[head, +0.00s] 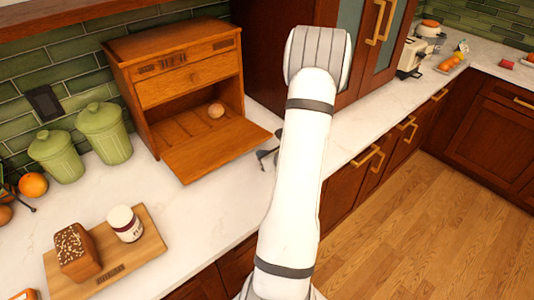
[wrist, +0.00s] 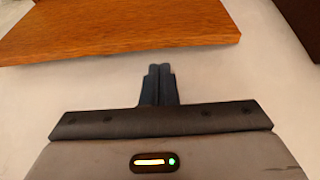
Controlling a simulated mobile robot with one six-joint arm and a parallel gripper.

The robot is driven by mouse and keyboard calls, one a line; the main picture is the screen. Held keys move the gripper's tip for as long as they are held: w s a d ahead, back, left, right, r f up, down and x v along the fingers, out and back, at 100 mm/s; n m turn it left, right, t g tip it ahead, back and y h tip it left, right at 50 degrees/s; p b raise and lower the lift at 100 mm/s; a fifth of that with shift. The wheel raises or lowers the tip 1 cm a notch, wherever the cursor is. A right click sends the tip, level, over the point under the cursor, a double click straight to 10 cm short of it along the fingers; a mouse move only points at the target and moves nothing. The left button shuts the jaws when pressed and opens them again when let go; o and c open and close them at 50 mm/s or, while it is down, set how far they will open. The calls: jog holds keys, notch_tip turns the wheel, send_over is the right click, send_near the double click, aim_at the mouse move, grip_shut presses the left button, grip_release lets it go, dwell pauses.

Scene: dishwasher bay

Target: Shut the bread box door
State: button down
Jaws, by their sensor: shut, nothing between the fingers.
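The wooden bread box (head: 177,75) stands on the white counter against the green tiled wall. Its door (head: 215,150) is folded down, open, reaching out over the counter toward me. A small round bread roll (head: 216,110) sits inside the lower compartment. The fingers are together and hold nothing.
A cutting board (head: 150,250) with a seeded loaf (head: 77,252) and a jar (head: 125,223) lies at the front left. Two green canisters (head: 103,132) stand left of the box. A tall cabinet (head: 290,45) rises right of the box. Counter in front of the door is clear.

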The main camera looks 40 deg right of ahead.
aim_at(255, 159)
jog(key=shift+p+x, duration=0.55)
jog(key=shift+x, duration=1.9)
jog(key=shift+a, duration=0.1)
jog(key=shift+r, duration=0.1)
